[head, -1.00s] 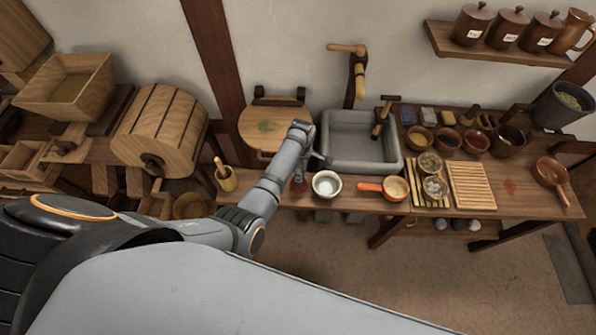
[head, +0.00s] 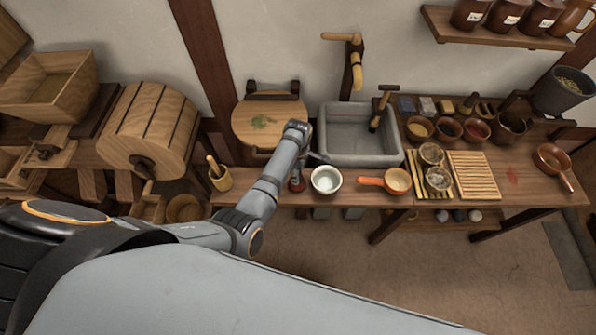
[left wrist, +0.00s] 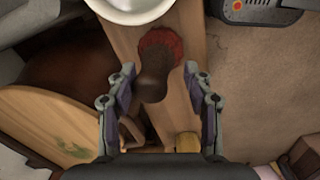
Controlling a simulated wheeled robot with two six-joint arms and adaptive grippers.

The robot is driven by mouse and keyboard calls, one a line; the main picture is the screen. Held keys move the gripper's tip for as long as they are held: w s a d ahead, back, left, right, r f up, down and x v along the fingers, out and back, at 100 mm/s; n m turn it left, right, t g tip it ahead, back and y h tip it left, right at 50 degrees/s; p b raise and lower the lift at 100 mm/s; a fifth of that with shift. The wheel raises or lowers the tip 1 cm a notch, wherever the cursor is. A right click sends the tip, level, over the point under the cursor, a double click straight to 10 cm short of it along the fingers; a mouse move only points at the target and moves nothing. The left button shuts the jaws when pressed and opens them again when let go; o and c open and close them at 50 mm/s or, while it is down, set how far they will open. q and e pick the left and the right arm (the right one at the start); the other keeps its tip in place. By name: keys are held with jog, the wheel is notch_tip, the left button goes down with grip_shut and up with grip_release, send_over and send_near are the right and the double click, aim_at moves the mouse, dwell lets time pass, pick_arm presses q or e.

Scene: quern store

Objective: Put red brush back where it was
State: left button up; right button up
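The red brush (head: 296,183) stands at the front edge of the wooden bench, just left of a white bowl (head: 326,180). In the left wrist view the brush (left wrist: 154,82) shows a dark brown handle pointing towards me and red bristles at its far end. My left gripper (left wrist: 158,70) is open, with one finger on each side of the handle and visible gaps between. In the head view my left gripper (head: 315,156) is small and partly hidden by its own arm, above the brush. A red stain (head: 513,175) marks the bench at the right. My right gripper is not in view.
A stone sink (head: 360,150) lies behind the bowl. An orange-handled pan (head: 397,181) is right of the bowl; a mortar with pestle (head: 221,178) is left of the brush. A round wooden lid (head: 268,124) lies behind. Bowls and a slatted rack (head: 472,178) fill the right side.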

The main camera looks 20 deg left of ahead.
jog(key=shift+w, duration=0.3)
pick_arm(q)
jog(key=shift+r, duration=0.4)
notch_tip(320, 180, up, 7)
jog(key=p, duration=0.7)
jog(key=shift+p, duration=0.35)
notch_tip(320, 180, up, 5)
jog(key=shift+f, duration=0.15)
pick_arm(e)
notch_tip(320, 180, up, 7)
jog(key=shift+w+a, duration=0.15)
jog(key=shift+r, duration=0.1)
